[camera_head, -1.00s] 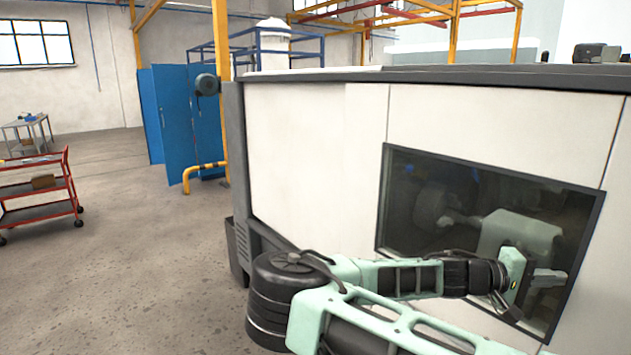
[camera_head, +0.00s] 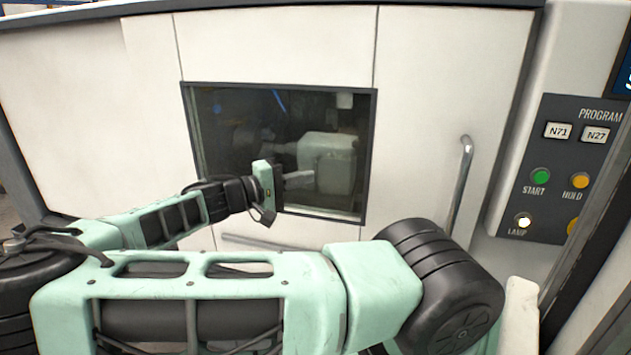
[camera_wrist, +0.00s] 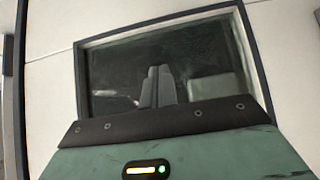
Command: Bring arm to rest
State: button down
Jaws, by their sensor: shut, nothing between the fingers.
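My gripper (camera_head: 297,180) is in front of the dark window of a white machine in the head view. My arm is bent, with its links folded across the lower part of the picture. In the wrist view the two grey fingers of my gripper (camera_wrist: 157,88) lie side by side, shut and empty, pointing toward the window (camera_wrist: 205,60). I cannot tell the exact gap between the fingertips and the glass.
The white machine (camera_head: 275,40) fills the view ahead. Its window (camera_head: 240,110) has a dark frame. A metal door handle (camera_head: 462,180) and a control panel (camera_head: 570,165) with START and HOLD buttons are to the right.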

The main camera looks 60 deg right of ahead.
jog(key=shift+w+a, duration=0.1)
jog(key=shift+a, duration=0.15)
jog(key=s+a+f+n+t+y+b, duration=0.1)
jog(key=s+a+f+n+y, duration=0.15)
jog(key=a+f+y, duration=0.45)
jog(key=s+a+f+n+y+b, duration=0.15)
jog(key=s+a+f, duration=0.35)
jog(key=f, duration=0.5)
jog(key=s+a+r+n+t+y, duration=0.2)
jog(key=a+r+n, duration=0.1)
jog(key=a, duration=0.5)
jog(key=s+a+r+n+t+y+b, duration=0.1)
jog(key=s+a+r+n+t+y, duration=0.1)
jog(key=a, duration=0.7)
jog(key=s+a+r+n+t+y+b, duration=0.1)
jog(key=s+a+r+n+t+y, duration=0.1)
jog(key=a+r, duration=0.4)
jog(key=s+a+n+y, duration=0.1)
jog(key=s+a+y, duration=0.1)
jog(key=a, duration=0.1)
jog(key=shift+s+n+t, duration=0.2)
jog(key=shift+n+t, duration=0.1)
jog(key=shift+n, duration=0.1)
jog(key=shift+d+y, duration=0.2)
jog(key=shift+y, duration=0.05)
